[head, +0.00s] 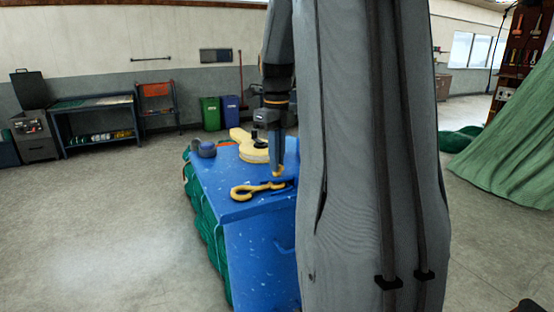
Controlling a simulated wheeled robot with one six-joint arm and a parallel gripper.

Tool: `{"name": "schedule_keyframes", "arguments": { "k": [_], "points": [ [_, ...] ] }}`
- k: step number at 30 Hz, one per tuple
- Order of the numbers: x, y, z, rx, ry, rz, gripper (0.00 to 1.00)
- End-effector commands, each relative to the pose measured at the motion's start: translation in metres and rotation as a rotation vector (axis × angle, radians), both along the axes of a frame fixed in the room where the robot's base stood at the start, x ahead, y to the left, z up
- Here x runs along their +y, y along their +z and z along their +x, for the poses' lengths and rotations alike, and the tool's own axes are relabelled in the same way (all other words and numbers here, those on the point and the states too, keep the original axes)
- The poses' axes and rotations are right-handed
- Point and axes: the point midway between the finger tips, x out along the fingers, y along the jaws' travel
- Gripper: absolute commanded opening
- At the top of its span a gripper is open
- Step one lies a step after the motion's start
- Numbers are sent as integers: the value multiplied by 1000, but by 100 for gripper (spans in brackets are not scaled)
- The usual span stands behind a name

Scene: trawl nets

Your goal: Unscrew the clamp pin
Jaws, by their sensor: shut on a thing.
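My gripper (277,171) points down over the top of a blue block (222,188), close to its right side. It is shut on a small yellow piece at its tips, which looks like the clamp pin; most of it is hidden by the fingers. A yellow hook-like fitting with a ring (240,193) lies flat on the block, just in front and to the left of the tips. A larger pale yellow clamp-like body (254,152) lies behind the gripper and is partly covered by it. Any thread on the pin is too small to see.
A grey-blue rounded item (204,149) sits at the block's back left corner. Green netting (205,225) hangs down the block's left side. My own grey column hides the right side of the block. The floor to the left is clear.

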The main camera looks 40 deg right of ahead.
Motion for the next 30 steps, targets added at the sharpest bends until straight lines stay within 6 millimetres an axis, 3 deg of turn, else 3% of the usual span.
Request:
{"name": "schedule_keyframes", "arguments": {
  "k": [30],
  "points": [
    [-1,-1,0,0,965,0,0]
  ]
}}
